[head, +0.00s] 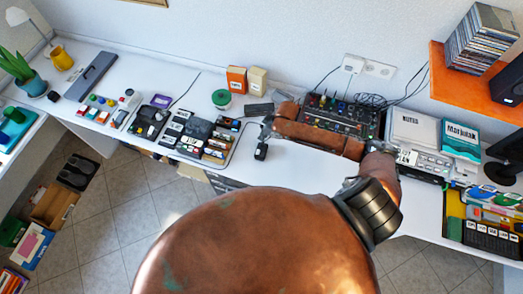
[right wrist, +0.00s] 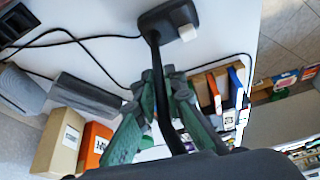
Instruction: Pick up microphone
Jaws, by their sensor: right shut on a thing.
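The microphone is a black gooseneck stem on a dark base (right wrist: 172,22) with a white block on it. In the right wrist view, the base is at the top and the stem runs down between the green fingers of my right gripper (right wrist: 165,115), which are shut on it. In the head view, the microphone base (head: 261,153) shows small and dark near the table's front edge, just below my right gripper (head: 267,130). I cannot tell whether the base touches the table. The stem's far end is hidden behind the gripper. My left gripper is not in view.
An audio mixer (head: 338,115) stands behind my right arm. An orange box (head: 236,79), a tan box (head: 257,79) and a green-and-white roll (head: 221,99) stand at the back. Dark devices (head: 185,130) lie left of the gripper. Cables cross the white table (head: 295,165).

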